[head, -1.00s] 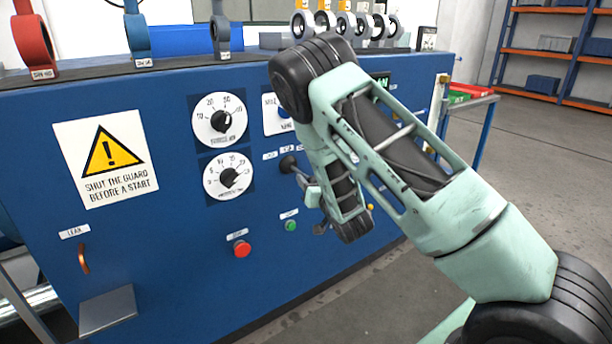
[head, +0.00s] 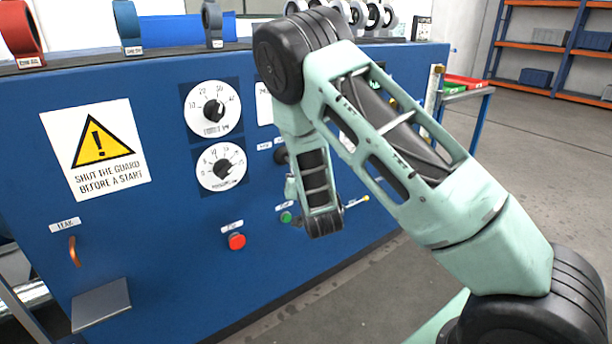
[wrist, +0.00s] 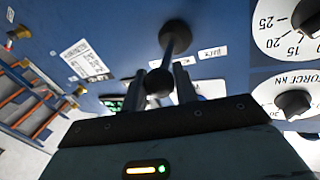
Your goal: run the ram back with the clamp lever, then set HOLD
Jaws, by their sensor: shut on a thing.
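The clamp lever (wrist: 174,42) is a dark rod standing out from a round black boss on the blue panel, with a black ball at its free end. In the wrist view the two fingers of my gripper (wrist: 162,79) are closed on either side of the lever at the ball. In the head view the lever's black boss (head: 281,155) shows just left of my forearm, and the rod and fingers are mostly hidden behind my arm. Small white labels (wrist: 212,52) sit beside the lever, too blurred to read, so I cannot tell which marks HOLD.
Two white dials (head: 213,108) are left of the lever. A red button (head: 237,241) and a green button (head: 286,217) are below. A warning sign (head: 96,150), a leak handle (head: 74,251) and a grey ledge (head: 101,304) are farther left. Floor at right is open.

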